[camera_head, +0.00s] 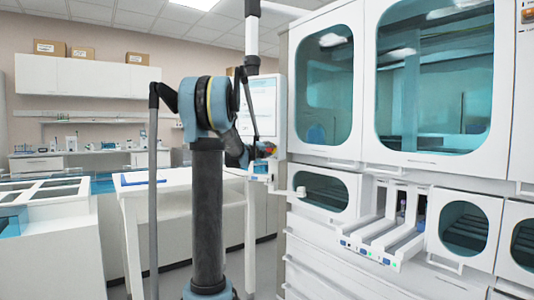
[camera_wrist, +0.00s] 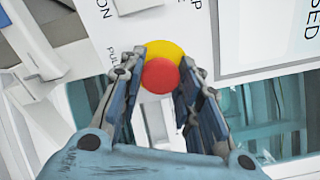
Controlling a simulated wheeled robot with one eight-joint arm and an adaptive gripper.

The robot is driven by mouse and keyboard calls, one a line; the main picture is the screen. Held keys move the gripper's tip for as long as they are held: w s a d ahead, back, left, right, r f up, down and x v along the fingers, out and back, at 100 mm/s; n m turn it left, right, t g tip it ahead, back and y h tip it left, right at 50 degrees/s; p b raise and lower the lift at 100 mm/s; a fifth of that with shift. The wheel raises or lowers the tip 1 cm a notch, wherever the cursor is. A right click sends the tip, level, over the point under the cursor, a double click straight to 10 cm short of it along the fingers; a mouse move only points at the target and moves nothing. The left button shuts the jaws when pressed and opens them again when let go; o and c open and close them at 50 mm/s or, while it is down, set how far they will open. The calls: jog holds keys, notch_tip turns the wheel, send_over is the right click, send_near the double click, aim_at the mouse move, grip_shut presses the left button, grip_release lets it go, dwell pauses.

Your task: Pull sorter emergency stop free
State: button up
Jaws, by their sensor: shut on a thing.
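The sorter emergency stop is a round red button (camera_wrist: 160,75) on a yellow base (camera_wrist: 166,49), set on a white labelled panel (camera_wrist: 195,22) in the wrist view. My gripper (camera_wrist: 158,80) has one finger on each side of the red button and is shut on it. The fingers partly cover the sides of the base. In the head view my gripper (camera_head: 262,150) is small, at the left side of the sorter near the screen post; the button is hard to make out there.
The large white sorter cabinet (camera_head: 335,160) with teal windows fills the right. White drawers (camera_head: 385,235) stick out low at its front. A screen (camera_head: 262,105) stands just behind my arm. White benches (camera_head: 45,215) stand at the left, with grey floor between.

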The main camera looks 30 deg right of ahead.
jog(key=shift+s+a+f, duration=0.1)
jog(key=shift+a, duration=0.25)
jog(key=shift+c, duration=0.2)
jog(key=o, duration=1.3)
